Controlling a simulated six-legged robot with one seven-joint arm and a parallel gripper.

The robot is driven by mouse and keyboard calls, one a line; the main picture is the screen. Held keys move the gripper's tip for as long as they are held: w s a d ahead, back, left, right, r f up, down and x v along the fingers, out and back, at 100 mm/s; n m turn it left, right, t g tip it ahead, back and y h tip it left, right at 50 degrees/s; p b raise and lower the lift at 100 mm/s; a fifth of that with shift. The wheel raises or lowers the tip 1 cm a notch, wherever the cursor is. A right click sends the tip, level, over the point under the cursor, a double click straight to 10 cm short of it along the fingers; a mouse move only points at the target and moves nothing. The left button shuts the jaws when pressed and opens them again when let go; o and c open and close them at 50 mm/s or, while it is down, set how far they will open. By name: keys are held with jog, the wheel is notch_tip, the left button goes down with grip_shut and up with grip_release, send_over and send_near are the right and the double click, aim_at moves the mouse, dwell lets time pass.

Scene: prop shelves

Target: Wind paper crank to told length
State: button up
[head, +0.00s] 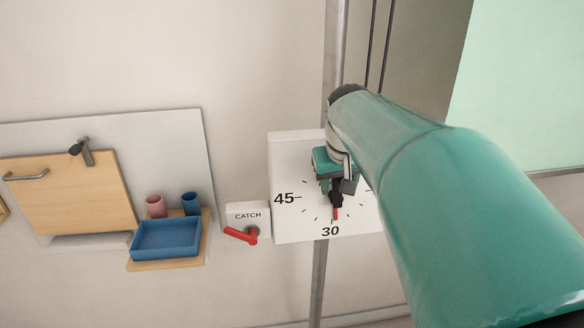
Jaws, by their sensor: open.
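A white dial plate (290,165) is fixed to a grey upright post, with "45" at its left and "30" at its bottom. My arm hides its upper right part. A black piece with a red tip (336,212) at the dial's lower middle points down at about 30. My gripper (337,190) is open in front of the dial, right at the black piece. Whether its fingers touch that piece I cannot tell. A small white plate marked "CATCH" (247,215) sits left of the dial, with a red lever (240,236) tilted down to the right.
Left on the wall is a pale panel (180,135) with a wooden door (70,195). A blue tray (167,239), a pink cup (155,205) and a blue cup (190,203) stand on a wooden ledge. Dark cords (380,45) hang above my arm.

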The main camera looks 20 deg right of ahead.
jog(key=v, duration=1.3)
jog(key=shift+a+r, duration=0.2)
jog(key=shift+r, duration=0.15)
jog(key=shift+s, duration=0.15)
jog(key=s+a+f+n+y, duration=0.1)
jog(key=s+a+f, duration=0.4)
jog(key=f, duration=0.5)
jog(key=s+a+f+n+t+y, duration=0.1)
jog(key=s+a+f, duration=0.3)
jog(key=a+f, duration=0.6)
jog(key=shift+s+a+f+n+t, duration=0.3)
jog(key=shift+s+f+n, duration=0.1)
jog(key=shift+n, duration=0.1)
